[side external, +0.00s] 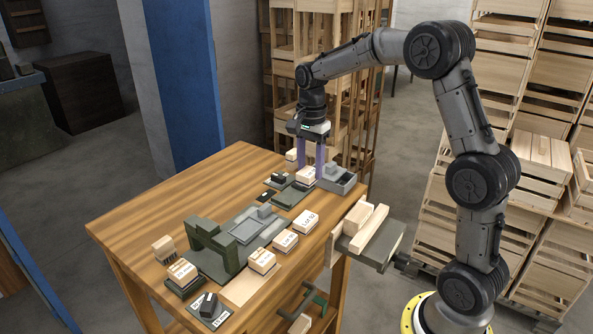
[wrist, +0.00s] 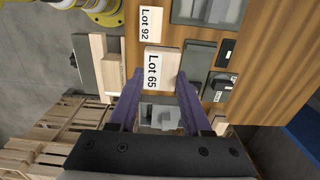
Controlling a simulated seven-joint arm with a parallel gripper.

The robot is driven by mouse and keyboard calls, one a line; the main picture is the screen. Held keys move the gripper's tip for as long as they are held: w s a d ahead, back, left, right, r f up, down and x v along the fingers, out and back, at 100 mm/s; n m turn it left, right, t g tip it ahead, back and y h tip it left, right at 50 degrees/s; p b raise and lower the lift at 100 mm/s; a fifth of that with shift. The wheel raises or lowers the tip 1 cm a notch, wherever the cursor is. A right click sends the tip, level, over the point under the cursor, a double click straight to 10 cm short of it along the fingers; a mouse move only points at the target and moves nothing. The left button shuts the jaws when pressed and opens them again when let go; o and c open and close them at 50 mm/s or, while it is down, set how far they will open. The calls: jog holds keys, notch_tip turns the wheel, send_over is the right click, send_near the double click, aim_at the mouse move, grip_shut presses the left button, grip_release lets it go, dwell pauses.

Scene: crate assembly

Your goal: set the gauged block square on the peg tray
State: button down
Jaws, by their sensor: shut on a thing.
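My gripper (side external: 311,176) has long purple fingers shut on a pale wooden block (side external: 306,174). In the wrist view the block (wrist: 160,66) reads "Lot 65" and sits between the fingertips (wrist: 160,78). It is over the far right part of the table; I cannot tell its height above the surface. A dark green flat tray (side external: 292,196) lies just in front of it and shows beside it in the wrist view (wrist: 196,62). A grey compartmented tray (side external: 348,186) stands right of the fingers. No pegs are clear, so I cannot tell which is the peg tray.
A "LOT 92" block (side external: 304,221) and other labelled blocks (side external: 262,261) line the table's right edge. A green arch-shaped gauge (side external: 212,243) stands mid-table beside a grey plate (side external: 248,228). A side shelf (side external: 378,250) holds wooden pieces. The table's left part (side external: 160,205) is clear.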

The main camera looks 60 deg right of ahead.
jog(key=s+a+r, duration=0.2)
jog(key=s, duration=0.3)
jog(key=w+a+f, duration=0.5)
jog(key=w+a, duration=0.7)
jog(key=w, duration=0.2)
jog(key=shift+s+a+f, duration=0.1)
jog(key=shift+s+f, duration=0.05)
jog(key=shift+f, duration=1.5)
jog(key=shift+s+f, duration=0.1)
jog(key=shift+f, duration=1.5)
jog(key=shift+f, duration=0.1)
jog(key=shift+c, duration=1.3)
grip_release()
